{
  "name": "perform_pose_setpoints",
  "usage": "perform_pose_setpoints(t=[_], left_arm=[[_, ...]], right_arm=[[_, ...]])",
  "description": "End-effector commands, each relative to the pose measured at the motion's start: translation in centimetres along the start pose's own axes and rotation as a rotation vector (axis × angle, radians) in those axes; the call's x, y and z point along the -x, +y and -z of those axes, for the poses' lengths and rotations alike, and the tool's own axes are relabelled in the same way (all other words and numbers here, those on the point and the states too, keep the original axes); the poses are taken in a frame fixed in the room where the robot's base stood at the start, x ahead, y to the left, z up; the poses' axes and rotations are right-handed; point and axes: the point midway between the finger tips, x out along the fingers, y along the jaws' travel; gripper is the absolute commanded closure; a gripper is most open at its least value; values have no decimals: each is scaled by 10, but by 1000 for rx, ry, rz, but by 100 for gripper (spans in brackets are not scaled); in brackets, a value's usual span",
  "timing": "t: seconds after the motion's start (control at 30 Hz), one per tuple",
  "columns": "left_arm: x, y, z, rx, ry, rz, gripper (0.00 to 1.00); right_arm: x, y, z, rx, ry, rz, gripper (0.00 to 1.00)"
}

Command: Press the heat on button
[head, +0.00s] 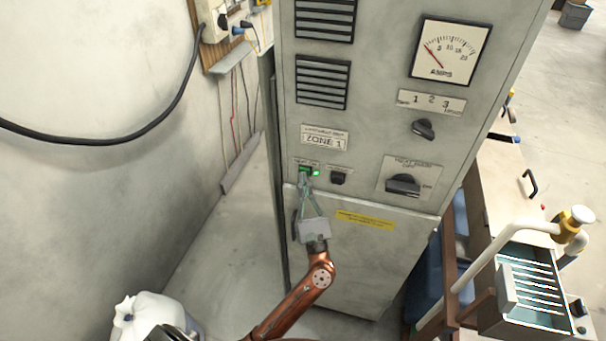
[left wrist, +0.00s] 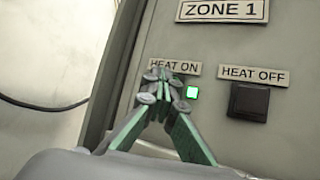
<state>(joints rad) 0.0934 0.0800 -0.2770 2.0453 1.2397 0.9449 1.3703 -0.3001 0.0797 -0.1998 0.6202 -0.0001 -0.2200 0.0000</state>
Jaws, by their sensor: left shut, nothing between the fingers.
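The grey control cabinet (head: 385,120) stands in front of me, with a ZONE 1 plate (head: 324,140). Below it, the HEAT ON label (left wrist: 175,67) shows in the left wrist view. A lit green part (head: 316,173) shows just right of my left gripper; it also shows in the left wrist view (left wrist: 192,92). My left gripper (head: 306,176) is shut and empty, its fingertips right at the HEAT ON button and hiding most of it. I cannot tell whether they touch it. The dark HEAT OFF button (left wrist: 248,102) is to the right. My right gripper is not in view.
A rotary knob (head: 404,185), a smaller selector (head: 423,129) and an amps meter (head: 450,50) are on the cabinet face. A bench with a tray (head: 533,284) and pipe stands at right. The floor at left is mostly clear.

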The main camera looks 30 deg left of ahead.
Motion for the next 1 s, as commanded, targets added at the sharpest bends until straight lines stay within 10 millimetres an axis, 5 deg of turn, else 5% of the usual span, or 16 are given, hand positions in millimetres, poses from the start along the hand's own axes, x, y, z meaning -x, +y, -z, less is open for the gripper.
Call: perform_pose_setpoints(t=[1.0], left_arm=[[25,19,-18,0,0,0,100]], right_arm=[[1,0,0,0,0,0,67]])
